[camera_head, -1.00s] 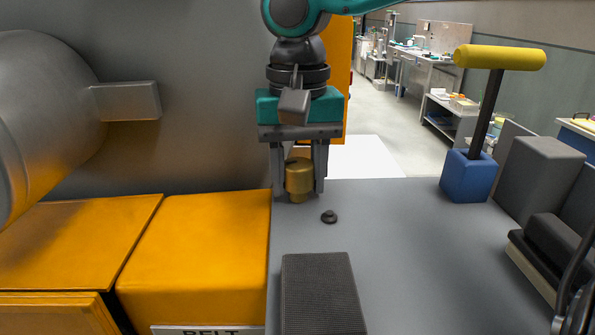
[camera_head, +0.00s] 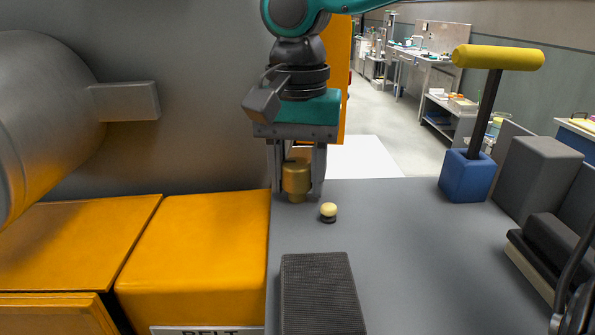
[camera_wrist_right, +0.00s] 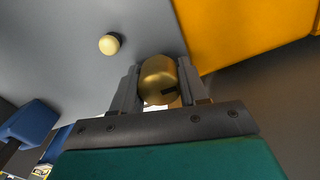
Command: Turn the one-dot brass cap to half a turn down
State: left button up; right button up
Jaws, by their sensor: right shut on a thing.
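The brass cap (camera_head: 296,177) is a gold cylinder standing at the far left edge of the grey deck. My right gripper (camera_head: 297,188) points down with one finger on each side of it and is shut on it. In the right wrist view the cap (camera_wrist_right: 157,77) sits between the two fingers, with a dark mark on its side. I cannot make out a dot on it. My left gripper is not in view.
A pale yellow dome on a dark base (camera_head: 328,211) stands just in front of the cap. A dark textured block (camera_head: 320,292) lies nearer. A blue block with a yellow-handled lever (camera_head: 468,176) stands right. Orange boxes (camera_head: 200,250) lie left. The deck's middle is bare.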

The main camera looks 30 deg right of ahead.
aim_at(298, 160)
jog(key=shift+w+r, duration=0.1)
jog(key=shift+w, duration=0.05)
jog(key=o, duration=1)
notch_tip(298, 160, up, 13)
jog(key=shift+f, duration=0.1)
